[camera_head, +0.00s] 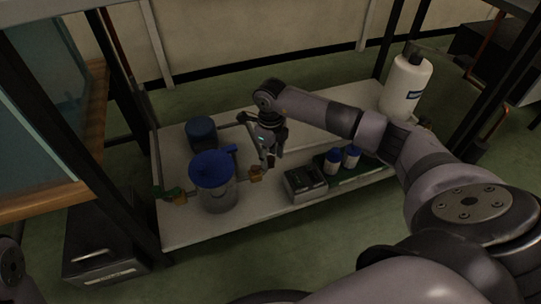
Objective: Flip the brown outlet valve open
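The sealed cylinder is a grey, upright vessel (218,196) with a blue lid (211,168), standing on the white bench top. A brown valve (256,173) sits on a short pipe on the cylinder's right side. My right gripper (271,161) points down just above and slightly right of the brown valve. Its fingers look close to the valve, but I cannot tell whether they touch it or how far they are apart. My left gripper is not in view; only a piece of my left arm shows at the lower left edge.
A green valve (172,194) is on the cylinder's left. A dark blue-topped container (201,132) stands behind. A grey device (304,182), two blue-capped bottles (333,162) and a large white bottle (405,84) are to the right. Dark frame posts flank the white bench top (185,234).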

